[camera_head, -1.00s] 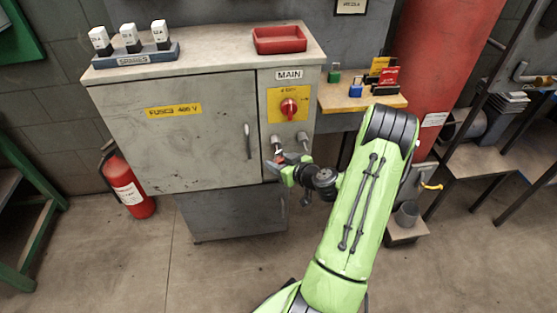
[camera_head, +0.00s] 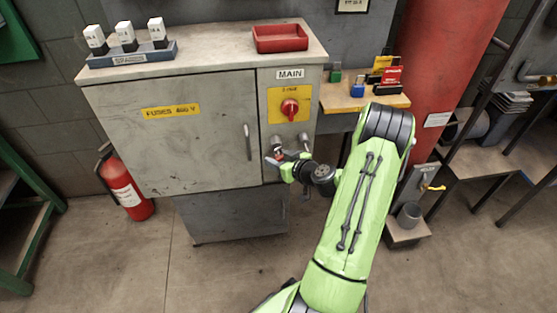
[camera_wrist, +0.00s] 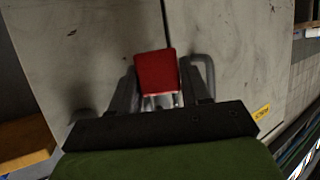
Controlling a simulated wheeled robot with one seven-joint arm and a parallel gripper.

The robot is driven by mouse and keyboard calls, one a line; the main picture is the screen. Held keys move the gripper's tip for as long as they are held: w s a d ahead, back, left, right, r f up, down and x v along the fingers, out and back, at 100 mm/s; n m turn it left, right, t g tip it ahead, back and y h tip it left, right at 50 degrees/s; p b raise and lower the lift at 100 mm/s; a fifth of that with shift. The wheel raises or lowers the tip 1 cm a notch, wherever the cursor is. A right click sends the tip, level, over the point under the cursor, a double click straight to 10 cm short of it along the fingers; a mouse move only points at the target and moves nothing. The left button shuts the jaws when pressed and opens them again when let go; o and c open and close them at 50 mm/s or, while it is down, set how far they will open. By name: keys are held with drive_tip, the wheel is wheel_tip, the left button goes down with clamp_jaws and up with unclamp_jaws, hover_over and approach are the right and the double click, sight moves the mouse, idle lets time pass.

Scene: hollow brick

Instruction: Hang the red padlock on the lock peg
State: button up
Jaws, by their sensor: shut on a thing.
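The red padlock (camera_wrist: 156,71) is between my gripper's fingers (camera_wrist: 158,95) in the wrist view, in front of the grey cabinet. My gripper is shut on it. In the head view, my gripper (camera_head: 277,159) is at the cabinet's right front, below the red main switch (camera_head: 289,108). Only a small bit of red shows there. Two pale peg-like fittings stick out below the switch, a left one (camera_head: 276,142) and a right one (camera_head: 303,138). My gripper is just below the left one. I cannot tell which is the lock peg, or whether the padlock touches either. The shackle is not clearly visible.
The cabinet door handle (camera_head: 247,142) sticks out left of my gripper. A red tray (camera_head: 280,43) and a fuse rack (camera_head: 132,58) stand on top. A wooden shelf (camera_head: 345,102) with several padlocks is at right. A fire extinguisher (camera_head: 122,187) stands at left.

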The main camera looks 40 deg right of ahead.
drive_tip(key=o, duration=1.1)
drive_tip(key=shift+o, duration=0.2)
drive_tip(key=p+v, duration=0.1)
drive_tip(key=v, duration=1.4)
drive_tip(key=shift+s, duration=0.35)
drive_tip(key=shift+r, duration=0.15)
